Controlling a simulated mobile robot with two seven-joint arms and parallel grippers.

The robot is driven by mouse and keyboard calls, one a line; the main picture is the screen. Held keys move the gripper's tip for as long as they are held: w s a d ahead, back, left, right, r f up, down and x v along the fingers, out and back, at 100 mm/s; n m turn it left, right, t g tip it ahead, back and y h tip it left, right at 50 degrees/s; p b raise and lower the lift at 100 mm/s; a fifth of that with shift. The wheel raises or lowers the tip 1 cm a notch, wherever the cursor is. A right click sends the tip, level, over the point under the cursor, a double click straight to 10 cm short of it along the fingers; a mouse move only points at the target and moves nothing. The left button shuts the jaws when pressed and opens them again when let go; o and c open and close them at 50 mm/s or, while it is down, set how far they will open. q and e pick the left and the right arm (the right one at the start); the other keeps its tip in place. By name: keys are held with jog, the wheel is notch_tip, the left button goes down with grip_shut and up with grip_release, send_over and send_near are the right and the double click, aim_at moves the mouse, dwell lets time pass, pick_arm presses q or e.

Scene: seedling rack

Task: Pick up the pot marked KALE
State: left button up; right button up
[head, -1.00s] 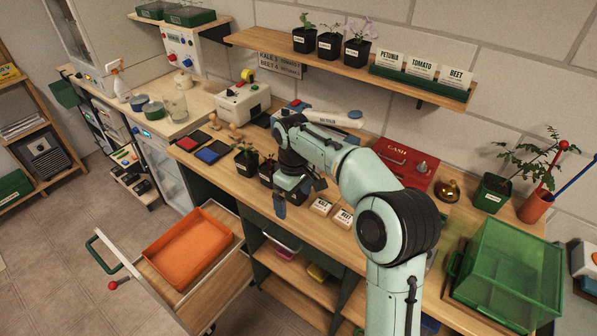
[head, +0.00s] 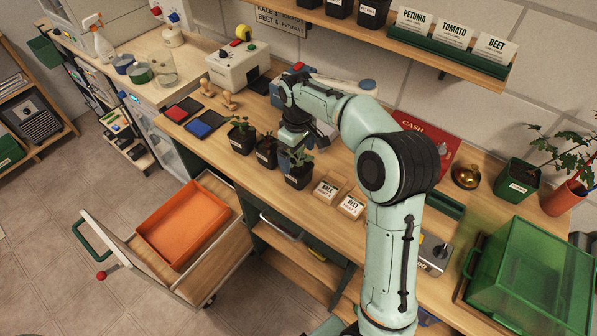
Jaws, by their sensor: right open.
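Three small black pots with seedlings stand in a row on the wooden bench: a left pot (head: 242,141), a middle pot (head: 265,156) and a right pot (head: 298,178). Each has a small white label, too small for me to read, so I cannot tell which is marked KALE. My right gripper (head: 297,151) is open, pointing down just behind the middle and right pots. It partly overlaps their plants in the picture, and I see nothing held in it. My left gripper is not in view.
Packets marked KALE (head: 326,189) and BEET (head: 351,206) lie right of the pots. Stamps (head: 228,100) and ink pads (head: 203,124) lie left. A shelf (head: 400,42) hangs above.

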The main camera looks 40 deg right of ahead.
aim_at(298, 166)
notch_tip(298, 166, down, 3)
jog(key=shift+d+f, duration=0.1)
jog(key=f, duration=0.4)
jog(key=shift+s+a, duration=0.2)
jog(key=shift+s, duration=0.15)
jog(key=shift+f, duration=0.55)
jog(key=c, duration=1.1)
